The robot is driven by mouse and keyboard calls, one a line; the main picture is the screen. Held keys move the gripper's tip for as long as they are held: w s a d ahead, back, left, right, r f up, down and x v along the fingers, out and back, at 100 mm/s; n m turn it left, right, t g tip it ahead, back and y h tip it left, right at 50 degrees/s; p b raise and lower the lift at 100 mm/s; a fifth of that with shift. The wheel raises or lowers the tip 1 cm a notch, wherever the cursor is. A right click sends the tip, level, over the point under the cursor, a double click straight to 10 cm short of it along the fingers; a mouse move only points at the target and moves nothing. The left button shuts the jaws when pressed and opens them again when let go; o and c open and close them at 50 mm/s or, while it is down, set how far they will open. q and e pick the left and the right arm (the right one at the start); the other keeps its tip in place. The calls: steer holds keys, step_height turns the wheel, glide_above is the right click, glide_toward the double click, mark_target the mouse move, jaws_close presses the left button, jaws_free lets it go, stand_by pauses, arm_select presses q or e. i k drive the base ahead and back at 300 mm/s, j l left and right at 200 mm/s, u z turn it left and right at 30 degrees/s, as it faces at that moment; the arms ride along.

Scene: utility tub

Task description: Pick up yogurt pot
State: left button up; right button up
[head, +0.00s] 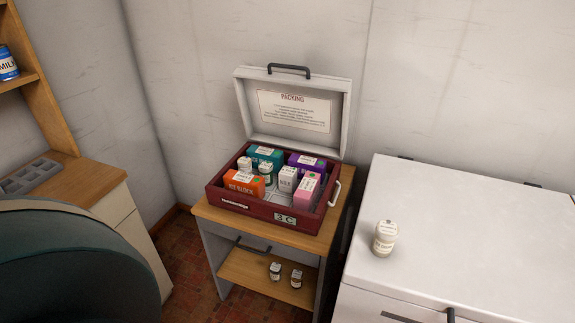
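A small pale pot (384,238) with a white lid and a label stands upright on the white chest lid at the right. It resembles a yogurt pot, but its label is too small to read. Two small white-lidded containers, one at the left (245,165) and one beside it (265,173), stand among the packs in the open dark red box (236,207); I cannot tell whether either is a yogurt pot. Neither of my grippers is in view.
The box, its white lid (342,108) raised, sits on a wooden stand (322,240) holding several packs. Two dark jars (275,271) are on the lower shelf. The white chest (480,220) is clear around the pot. A large rounded teal object (70,265) fills the lower left.

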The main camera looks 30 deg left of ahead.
mark_target(244, 164)
steer(key=u, duration=1.4)
